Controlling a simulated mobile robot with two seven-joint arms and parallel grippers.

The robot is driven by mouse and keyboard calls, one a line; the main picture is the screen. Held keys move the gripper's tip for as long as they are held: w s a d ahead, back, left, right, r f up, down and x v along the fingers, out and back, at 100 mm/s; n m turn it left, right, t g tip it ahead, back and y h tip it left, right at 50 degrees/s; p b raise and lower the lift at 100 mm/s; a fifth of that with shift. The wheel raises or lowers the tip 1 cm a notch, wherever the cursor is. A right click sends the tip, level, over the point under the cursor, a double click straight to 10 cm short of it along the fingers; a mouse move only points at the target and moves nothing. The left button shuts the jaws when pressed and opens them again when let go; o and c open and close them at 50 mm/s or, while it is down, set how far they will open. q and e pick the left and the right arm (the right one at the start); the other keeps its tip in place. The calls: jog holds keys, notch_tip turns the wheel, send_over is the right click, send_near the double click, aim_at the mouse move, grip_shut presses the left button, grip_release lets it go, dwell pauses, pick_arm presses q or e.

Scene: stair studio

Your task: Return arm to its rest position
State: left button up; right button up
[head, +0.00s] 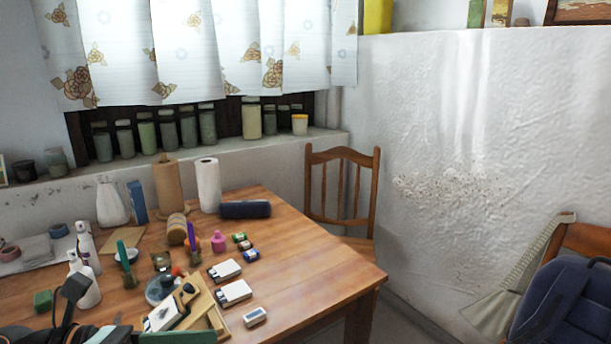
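Neither of my grippers can be made out in the head view, and no arm of mine is clearly visible. A wooden table (310,268) fills the lower left, crowded with small items. A wooden tray (205,305) lies near the front edge of the picture with items in and around it. A dark angled object on a thin stalk (75,287) rises at the lower left; I cannot tell what it is.
White bottles (87,285), a paper roll (208,185), a brown roll (167,187) and a dark blue cylinder (245,209) stand or lie on the table. The table's right end is clear. A wooden chair (342,157) stands behind it; a blue backpack (570,305) is at right.

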pick_arm(q)
jog(key=w+a+f+n+t+y, duration=0.2)
jog(key=f+n+t+y, duration=0.55)
jog(key=n, duration=0.85)
jog(key=w+a+f+n+t+y, duration=0.1)
jog(key=w+f+n+t+y, duration=0.3)
jog(key=f+n, duration=0.95)
jog(key=s+d+f+n+g+y, duration=0.25)
jog(key=s+f+n+g, duration=0.45)
jog(key=s+f+n, duration=0.75)
notch_tip(320, 180, up, 10)
jog(key=s+a+p, duration=0.2)
jog(key=p, duration=1.3)
jog(key=shift+a+f+m+t, duration=0.15)
jog(key=shift+m+t, duration=0.25)
jog(key=shift+t, duration=0.05)
pick_arm(e)
jog(key=s+d+r+h, duration=0.1)
jog(key=s+d+r, duration=0.1)
jog(key=r, duration=0.9)
jog(key=shift+d+m, duration=0.4)
jog(key=shift+d, duration=0.2)
jog(key=shift+w+r, duration=0.1)
jog(key=shift+w, duration=0.05)
pick_arm(q)
jog(key=shift+a, duration=0.1)
pick_arm(e)
jog(key=shift+a, duration=0.1)
